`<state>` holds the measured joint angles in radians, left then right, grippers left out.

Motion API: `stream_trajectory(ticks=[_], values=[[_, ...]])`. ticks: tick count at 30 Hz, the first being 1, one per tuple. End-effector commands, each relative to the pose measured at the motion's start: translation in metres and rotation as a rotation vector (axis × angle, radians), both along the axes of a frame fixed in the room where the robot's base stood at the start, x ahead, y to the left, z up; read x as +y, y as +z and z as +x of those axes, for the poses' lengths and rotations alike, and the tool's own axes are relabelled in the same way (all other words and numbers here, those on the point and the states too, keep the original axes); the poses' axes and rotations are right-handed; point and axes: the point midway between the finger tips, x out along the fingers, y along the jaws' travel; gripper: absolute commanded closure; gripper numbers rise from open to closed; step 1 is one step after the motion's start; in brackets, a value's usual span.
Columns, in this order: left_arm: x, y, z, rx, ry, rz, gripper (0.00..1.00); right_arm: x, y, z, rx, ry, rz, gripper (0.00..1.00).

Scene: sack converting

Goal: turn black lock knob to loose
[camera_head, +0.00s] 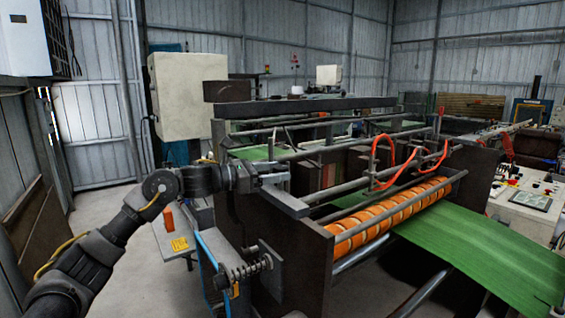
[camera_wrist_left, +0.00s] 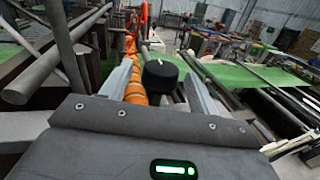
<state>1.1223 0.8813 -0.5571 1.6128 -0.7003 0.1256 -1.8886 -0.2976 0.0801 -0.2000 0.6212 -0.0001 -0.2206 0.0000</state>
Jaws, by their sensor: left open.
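The black lock knob (camera_wrist_left: 160,76) shows in the left wrist view as a short round black cylinder. It appears between the two fingers of my left gripper (camera_wrist_left: 157,68), with a gap visible on each side of it. In the head view my left gripper (camera_head: 277,178) is above the near side frame of the machine, open, its arm coming in from the left. I cannot make out the knob in the head view. My right gripper is in neither view.
The machine's dark side frame (camera_head: 300,250) stands below my left gripper. Orange-banded rollers (camera_head: 395,217) and a green sheet (camera_head: 480,245) lie to the right. Metal bars (camera_head: 350,185) cross near the gripper. A control panel (camera_head: 530,200) stands at far right.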

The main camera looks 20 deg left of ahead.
Motion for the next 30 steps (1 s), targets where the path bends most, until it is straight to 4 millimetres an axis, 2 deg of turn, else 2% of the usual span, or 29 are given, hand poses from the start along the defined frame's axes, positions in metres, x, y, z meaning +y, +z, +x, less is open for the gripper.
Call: stream_trajectory(ticks=[1,6,16,26,30], values=[[-0.005,0.004,0.005,0.001,-0.001,-0.002,0.39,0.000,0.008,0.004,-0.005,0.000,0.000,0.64],[-0.015,0.001,0.015,0.001,-0.001,-0.001,0.39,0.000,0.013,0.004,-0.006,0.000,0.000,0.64],[-0.017,-0.001,0.017,0.000,0.001,0.000,0.39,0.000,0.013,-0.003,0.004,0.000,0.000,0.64],[-0.017,0.000,0.017,0.000,0.001,0.000,0.81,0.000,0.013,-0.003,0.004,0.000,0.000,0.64],[-0.017,-0.001,0.017,0.000,0.004,0.000,0.84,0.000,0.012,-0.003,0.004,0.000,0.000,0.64]])
